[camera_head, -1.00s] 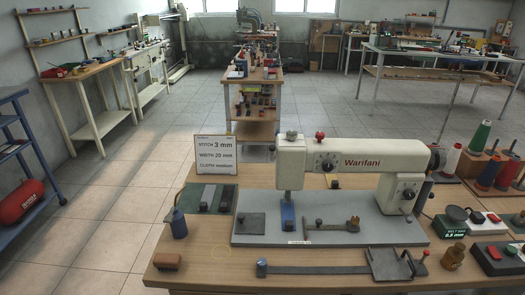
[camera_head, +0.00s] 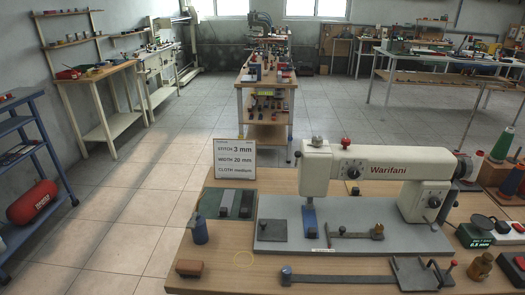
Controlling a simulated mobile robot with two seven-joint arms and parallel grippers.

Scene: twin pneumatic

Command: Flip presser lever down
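A cream sewing machine (camera_head: 375,172) marked Warifani stands on a grey bed plate (camera_head: 365,236) on the wooden table. A grey knob (camera_head: 316,141) and a red knob (camera_head: 345,142) stick up from the top of its left end. A black dial (camera_head: 354,172) is on its front. A blue part (camera_head: 309,218) stands under the head, near the plate. I cannot make out which part is the presser lever, or its position. Neither of my grippers is in view.
A sign (camera_head: 234,158) reads stitch 3 mm, width 20 mm, cloth medium. A blue bottle (camera_head: 200,230) and a brown block (camera_head: 189,267) are at the table's left. A long metal bar (camera_head: 335,279) lies along the front. Thread spools (camera_head: 502,145) stand at the right. The floor left of the table is clear.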

